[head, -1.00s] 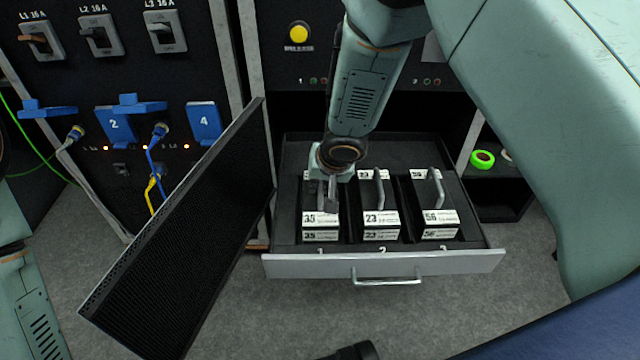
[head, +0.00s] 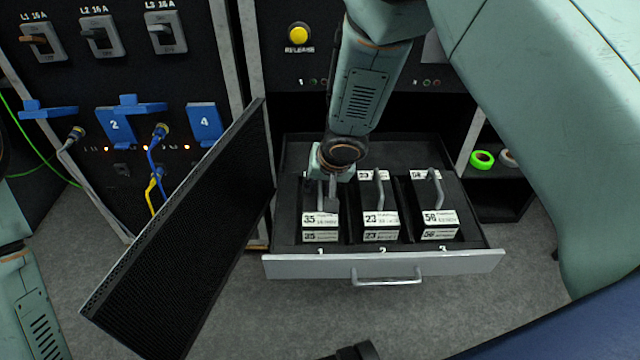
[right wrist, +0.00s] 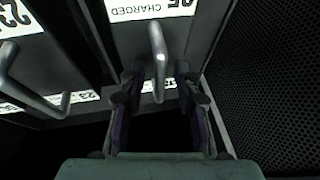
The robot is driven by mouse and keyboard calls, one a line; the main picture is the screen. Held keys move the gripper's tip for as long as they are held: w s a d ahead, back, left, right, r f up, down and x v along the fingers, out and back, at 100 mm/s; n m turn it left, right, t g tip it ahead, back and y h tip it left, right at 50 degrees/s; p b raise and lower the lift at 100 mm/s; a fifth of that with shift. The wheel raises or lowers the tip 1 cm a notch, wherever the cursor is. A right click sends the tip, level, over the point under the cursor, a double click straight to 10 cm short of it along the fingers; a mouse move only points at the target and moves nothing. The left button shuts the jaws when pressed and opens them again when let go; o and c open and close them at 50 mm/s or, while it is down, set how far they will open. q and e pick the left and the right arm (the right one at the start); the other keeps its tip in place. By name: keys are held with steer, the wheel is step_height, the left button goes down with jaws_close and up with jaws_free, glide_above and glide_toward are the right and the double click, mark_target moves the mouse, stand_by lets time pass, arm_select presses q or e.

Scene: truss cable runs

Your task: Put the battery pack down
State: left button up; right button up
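The battery pack marked 35 (head: 320,222) stands in slot 1, the left slot of the open drawer (head: 385,265). Its label reads CHARGED in the right wrist view (right wrist: 150,10). My right gripper (head: 328,192) is over this pack from above. In the right wrist view its fingers (right wrist: 158,115) are apart, one on each side of the bar handle (right wrist: 157,50), with gaps between fingers and handle. The pack marked 23 (head: 381,222) is in slot 2 and the pack marked 56 (head: 438,222) is in slot 3. My left gripper is out of view.
A perforated black door (head: 185,230) stands open just left of the drawer. Blue and yellow cables (head: 152,185) hang from the panel at left. A yellow button (head: 299,34) is above the drawer. Green tape (head: 482,160) lies on a shelf at right.

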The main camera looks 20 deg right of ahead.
steer(key=p+v, duration=0.5)
steer(key=v, duration=0.6)
steer(key=shift+r+p, duration=0.3)
steer(key=shift+r, duration=0.1)
steer(key=shift+s, duration=0.1)
steer(key=s+f+g, duration=0.1)
steer(key=s+f, duration=0.3)
steer(key=s, duration=0.1)
steer(key=s+f, duration=0.4)
steer(key=s, duration=0.1)
steer(key=s+d+f+n+g+y, duration=0.1)
steer(key=s+f, duration=0.3)
steer(key=s, duration=0.1)
steer(key=shift+s+g, duration=0.25)
steer(key=shift+g, duration=0.05)
steer(key=s+d+f+n+g+h, duration=0.1)
steer(key=s+d+f, duration=0.1)
steer(key=s, duration=0.6)
steer(key=s+d+f+n+g, duration=0.1)
steer(key=s+d+f, duration=0.1)
steer(key=s, duration=0.7)
steer(key=shift+s+d+f+h, duration=0.25)
steer(key=shift+s+d+h, duration=0.1)
steer(key=shift+d+h, duration=0.05)
steer(key=shift+s, duration=0.1)
